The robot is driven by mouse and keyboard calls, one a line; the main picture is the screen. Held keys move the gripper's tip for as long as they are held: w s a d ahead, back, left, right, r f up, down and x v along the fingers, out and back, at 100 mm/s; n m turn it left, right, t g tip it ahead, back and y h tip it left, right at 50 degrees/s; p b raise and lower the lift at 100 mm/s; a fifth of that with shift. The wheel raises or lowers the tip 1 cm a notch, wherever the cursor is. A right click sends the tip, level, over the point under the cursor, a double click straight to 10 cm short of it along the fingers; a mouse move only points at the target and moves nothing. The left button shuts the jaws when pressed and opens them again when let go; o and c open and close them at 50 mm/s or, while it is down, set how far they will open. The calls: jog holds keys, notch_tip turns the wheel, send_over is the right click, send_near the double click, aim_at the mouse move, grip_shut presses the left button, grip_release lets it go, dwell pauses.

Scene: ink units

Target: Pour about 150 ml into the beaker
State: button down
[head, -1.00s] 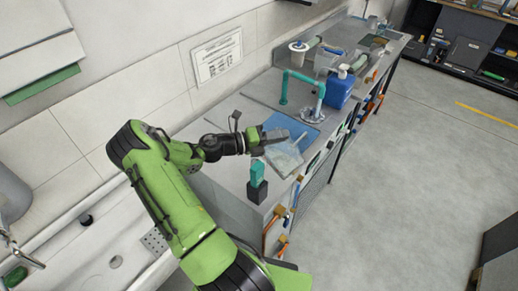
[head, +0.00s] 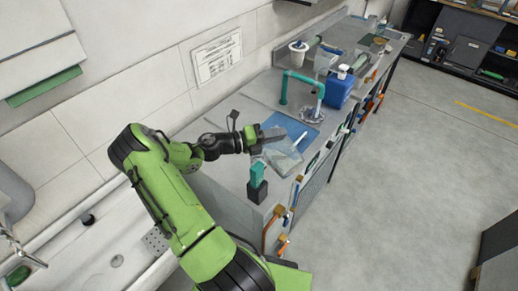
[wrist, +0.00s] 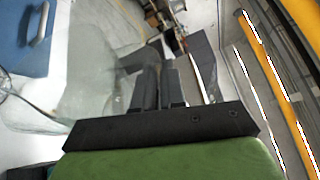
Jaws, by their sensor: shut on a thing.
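My gripper (head: 272,136) is over the grey bench top and shut on a clear, see-through vessel (head: 284,160). In the wrist view my dark fingers (wrist: 158,82) are close together, with the clear vessel (wrist: 95,85) filling the area to their left. The vessel looks tilted. Its rim and any liquid inside are hard to make out. I cannot pick out a separate beaker; it may be hidden by or blended with the clear vessel.
A blue mat (head: 279,123) lies behind the vessel. A teal tap (head: 300,78), a blue bottle (head: 339,90) and a white cup (head: 298,50) stand farther back. A teal-and-black block (head: 258,182) stands near the front edge. Open floor lies to the right.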

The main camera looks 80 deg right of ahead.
jog(key=shift+w+d+r+p, duration=0.35)
jog(key=shift+w+p, duration=0.15)
jog(key=shift+p, duration=0.5)
jog(key=shift+w+d+r+n+g+p, duration=0.4)
jog(key=shift+n+p, duration=0.4)
jog(key=shift+p, duration=1.4)
